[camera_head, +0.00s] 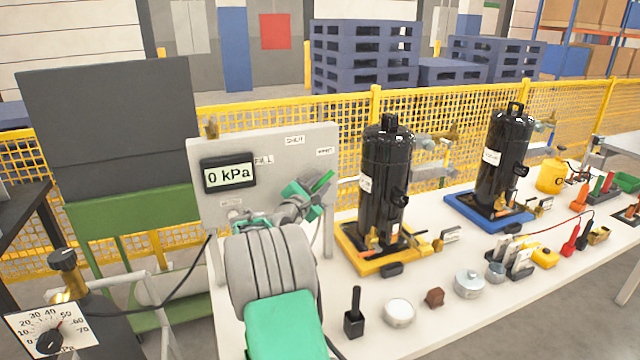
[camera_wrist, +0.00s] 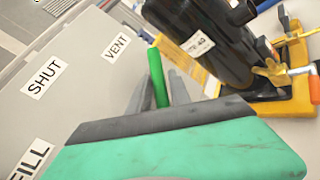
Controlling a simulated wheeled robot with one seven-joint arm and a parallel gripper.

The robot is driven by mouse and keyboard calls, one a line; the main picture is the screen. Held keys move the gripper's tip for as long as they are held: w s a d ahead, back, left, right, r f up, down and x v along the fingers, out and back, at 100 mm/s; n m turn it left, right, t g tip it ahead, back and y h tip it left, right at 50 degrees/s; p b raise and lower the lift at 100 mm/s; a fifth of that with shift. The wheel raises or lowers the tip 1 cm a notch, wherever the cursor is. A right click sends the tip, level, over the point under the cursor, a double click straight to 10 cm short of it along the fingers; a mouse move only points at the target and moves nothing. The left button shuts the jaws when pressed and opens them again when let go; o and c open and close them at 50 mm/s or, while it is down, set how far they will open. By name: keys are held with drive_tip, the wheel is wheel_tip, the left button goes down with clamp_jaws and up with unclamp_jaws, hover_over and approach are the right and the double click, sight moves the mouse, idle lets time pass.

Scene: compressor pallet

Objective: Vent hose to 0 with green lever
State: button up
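The green lever (camera_head: 322,181) is on the grey valve panel (camera_head: 300,140). Its tip points up and right, just below the VENT label (camera_head: 325,151). The panel display (camera_head: 229,174) reads 0 kPa. My gripper (camera_head: 308,190) is at the lever, in front of the panel's right half. In the wrist view the lever (camera_wrist: 157,78) stands between my two grey fingers (camera_wrist: 158,88), close to both; whether they press on it I cannot tell. The VENT label (camera_wrist: 117,48) is just left of the lever there. The valve body is hidden by my arm. A black hose (camera_head: 185,300) runs beside the panel's left edge.
A black compressor (camera_head: 385,185) on a yellow tray (camera_head: 355,258) stands close right of the panel. Another compressor (camera_head: 503,155) stands on a blue tray. Small metal parts and a black block (camera_head: 354,318) lie at the table's front. A dial gauge (camera_head: 50,335) is at lower left.

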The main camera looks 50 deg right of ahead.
drive_tip(key=shift+c, duration=0.2)
clamp_jaws()
idle(1.2)
